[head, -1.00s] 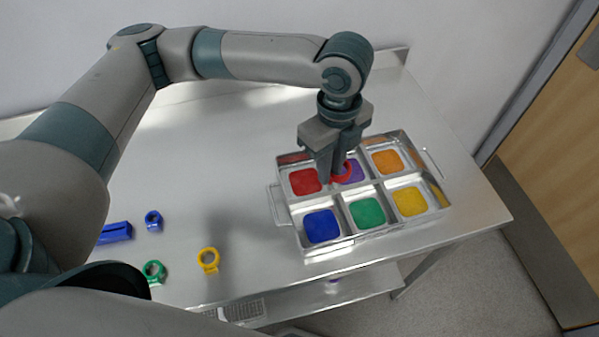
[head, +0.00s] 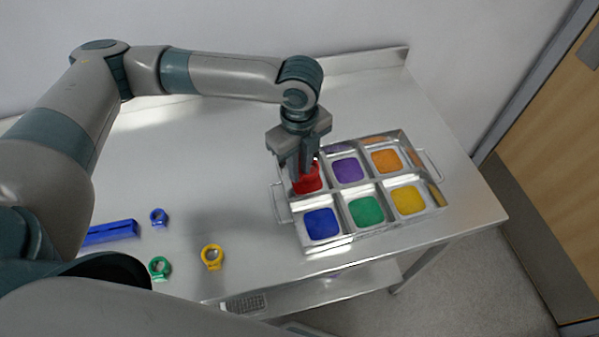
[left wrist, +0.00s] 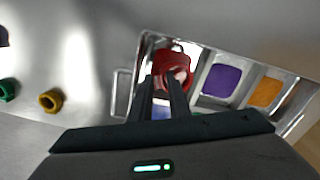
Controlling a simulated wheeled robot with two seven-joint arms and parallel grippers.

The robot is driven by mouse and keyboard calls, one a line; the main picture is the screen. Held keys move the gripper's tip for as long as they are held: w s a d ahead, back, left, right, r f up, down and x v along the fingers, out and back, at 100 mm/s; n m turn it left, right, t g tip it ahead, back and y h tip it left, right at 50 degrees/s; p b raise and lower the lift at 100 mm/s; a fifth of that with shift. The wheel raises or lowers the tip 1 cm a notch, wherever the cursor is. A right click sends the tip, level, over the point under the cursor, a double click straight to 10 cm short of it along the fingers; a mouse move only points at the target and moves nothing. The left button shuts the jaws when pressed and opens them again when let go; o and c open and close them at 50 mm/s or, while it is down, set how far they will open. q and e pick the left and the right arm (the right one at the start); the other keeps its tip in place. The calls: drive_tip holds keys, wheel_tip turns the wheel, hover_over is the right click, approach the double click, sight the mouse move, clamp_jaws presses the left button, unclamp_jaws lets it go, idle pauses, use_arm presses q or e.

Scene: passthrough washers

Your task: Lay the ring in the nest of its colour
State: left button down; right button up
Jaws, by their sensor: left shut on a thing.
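My left gripper (head: 300,172) is shut on a red ring, over the red nest at the back left of the metal tray (head: 287,204). The red ring (left wrist: 178,75) shows at the fingertips in the left wrist view, against the red nest (left wrist: 172,55). In the head view ring and nest blend in colour, and I cannot tell whether the ring touches the nest floor. My right gripper is not in view.
The tray also has purple (head: 347,170), orange (head: 386,160), blue (head: 321,223), green (head: 366,211) and yellow (head: 408,200) nests, all empty. Blue (head: 159,217), green (head: 159,267) and yellow (head: 212,257) rings and a blue bar (head: 110,232) lie left on the metal table.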

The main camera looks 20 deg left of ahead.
use_arm(q)
wheel_tip(320, 180, down, 2)
drive_tip(key=shift+f+p, duration=0.1)
drive_tip(key=shift+p, duration=0.25)
drive_tip(key=shift+f, duration=0.4)
drive_tip(key=shift+f, duration=0.15)
drive_tip(key=c, duration=1.7)
unclamp_jaws()
drive_tip(key=shift+o, duration=0.2)
drive_tip(key=shift+r, duration=0.65)
wheel_tip(320, 180, up, 10)
drive_tip(key=shift+r+b, duration=0.1)
drive_tip(key=shift+b, duration=0.9)
drive_tip(key=shift+r, duration=0.45)
